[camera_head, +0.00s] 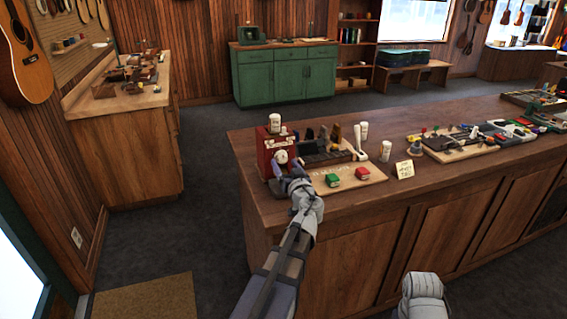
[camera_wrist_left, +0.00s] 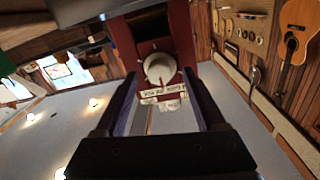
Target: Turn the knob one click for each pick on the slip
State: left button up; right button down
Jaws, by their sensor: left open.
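A red box (camera_head: 268,141) stands at the left end of the wooden counter, with a pale round knob (camera_head: 282,157) on its front. In the left wrist view the knob (camera_wrist_left: 160,68) faces me on the red box (camera_wrist_left: 181,30), with a white lettered label (camera_wrist_left: 163,91) near it. My left gripper (camera_head: 290,171) is at the box's front. Its fingers (camera_wrist_left: 160,78) are open, one on each side of the knob, with gaps showing. A pale yellow slip (camera_head: 404,169) with writing stands on the counter; its marks are too small to read.
A second board (camera_head: 462,143) with tools lies further right. Bare counter (camera_head: 440,178) lies right of the slip.

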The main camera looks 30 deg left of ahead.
pick_arm(q)
jog(key=shift+x, duration=1.05)
grip_shut()
